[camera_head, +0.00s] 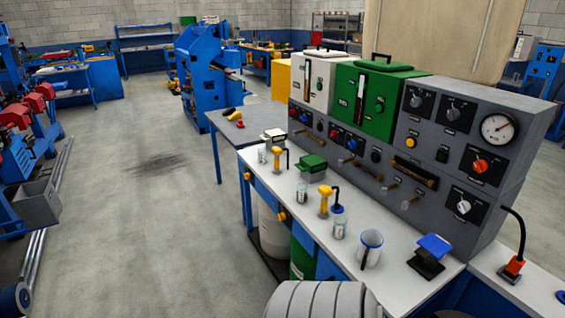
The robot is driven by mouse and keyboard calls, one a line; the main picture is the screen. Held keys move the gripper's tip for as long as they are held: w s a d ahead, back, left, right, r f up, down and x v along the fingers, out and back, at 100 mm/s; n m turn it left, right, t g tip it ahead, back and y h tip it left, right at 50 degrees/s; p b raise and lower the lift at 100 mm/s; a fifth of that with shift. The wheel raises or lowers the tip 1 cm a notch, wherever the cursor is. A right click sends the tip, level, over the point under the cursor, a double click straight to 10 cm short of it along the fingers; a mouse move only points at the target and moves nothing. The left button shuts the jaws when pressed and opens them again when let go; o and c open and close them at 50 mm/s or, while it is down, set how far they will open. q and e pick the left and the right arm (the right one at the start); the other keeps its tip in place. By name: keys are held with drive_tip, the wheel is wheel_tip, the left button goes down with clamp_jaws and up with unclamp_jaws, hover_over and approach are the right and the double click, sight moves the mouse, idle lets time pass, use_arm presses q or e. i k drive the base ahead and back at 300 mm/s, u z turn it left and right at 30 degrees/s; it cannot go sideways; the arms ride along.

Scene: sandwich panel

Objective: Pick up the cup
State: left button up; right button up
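A white cup (369,250) with a blue rim and a dark handle or stick at its front side stands upright on the white bench top (402,283), near the front edge. Small clear glass beakers stand farther along the bench; one (340,228) is just left of the cup, and another (301,192) is farther back. Neither of my grippers is visible in the head view.
A grey control panel (420,165) with knobs and a gauge rises behind the cup. A yellow dispenser (324,199) stands to the cup's left, and a blue-topped black device (432,252) to its right. Open floor (170,220) lies left of the bench.

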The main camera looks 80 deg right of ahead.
sight(302, 187)
drive_tip(key=z, duration=0.35)
drive_tip(key=i, duration=1.2)
drive_tip(key=z, duration=1.7)
drive_tip(key=i, duration=0.9)
drive_tip(key=z, duration=0.8)
